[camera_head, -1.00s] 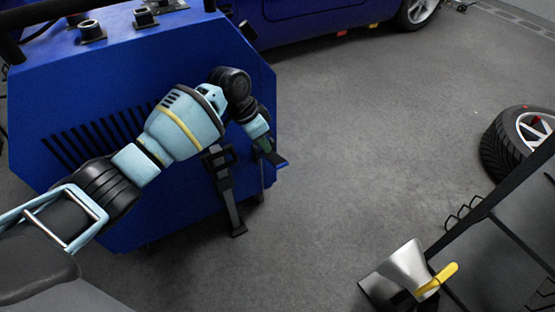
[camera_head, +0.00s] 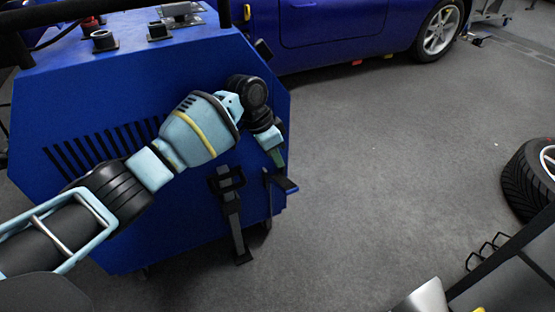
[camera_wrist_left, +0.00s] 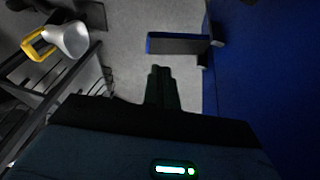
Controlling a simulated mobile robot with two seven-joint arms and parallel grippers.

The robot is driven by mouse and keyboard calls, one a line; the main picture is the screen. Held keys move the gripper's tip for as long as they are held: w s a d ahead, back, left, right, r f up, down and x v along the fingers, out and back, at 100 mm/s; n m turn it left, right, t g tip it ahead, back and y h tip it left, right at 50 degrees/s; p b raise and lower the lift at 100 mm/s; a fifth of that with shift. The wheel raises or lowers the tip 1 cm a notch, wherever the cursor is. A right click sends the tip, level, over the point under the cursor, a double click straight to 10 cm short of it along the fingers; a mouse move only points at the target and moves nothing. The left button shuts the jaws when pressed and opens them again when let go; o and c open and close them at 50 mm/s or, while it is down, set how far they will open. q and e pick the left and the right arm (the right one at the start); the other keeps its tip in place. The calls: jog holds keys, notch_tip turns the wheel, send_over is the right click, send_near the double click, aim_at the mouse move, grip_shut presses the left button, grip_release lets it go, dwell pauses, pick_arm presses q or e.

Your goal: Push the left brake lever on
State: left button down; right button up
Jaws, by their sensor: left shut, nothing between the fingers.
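The brake lever (camera_head: 287,185) is a dark arm with a blue-edged flat end, low at the right-hand side of the blue machine (camera_head: 60,190). In the left wrist view the lever (camera_wrist_left: 178,44) sticks out from the blue side panel, ahead of the fingers. My left gripper (camera_head: 280,161) points down just above the lever in the head view. Its dark fingers (camera_wrist_left: 160,72) are closed together and empty. A gap shows between the fingertips and the lever in the wrist view. I cannot tell the exact depth between them. My right gripper is out of view.
A black bracketed leg (camera_head: 236,215) stands left of the lever on the machine's front. A blue car (camera_head: 340,25) is behind. A tire (camera_head: 525,180) and a black rack (camera_head: 515,255) with a metal funnel (camera_head: 425,298) are at right. The grey floor between is clear.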

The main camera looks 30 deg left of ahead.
aim_at(290, 186)
pick_arm(q)
jog(key=b+x, duration=0.2)
jog(key=x, duration=0.4)
jog(key=shift+f+b, duration=0.1)
jog(key=shift+b, duration=0.2)
jog(key=shift+d+f, duration=0.15)
jog(key=shift+f, duration=0.2)
jog(key=shift+w+d+f+b, duration=0.1)
jog(key=shift+f+b, duration=0.2)
jog(key=shift+b, duration=0.05)
jog(key=shift+d, duration=0.1)
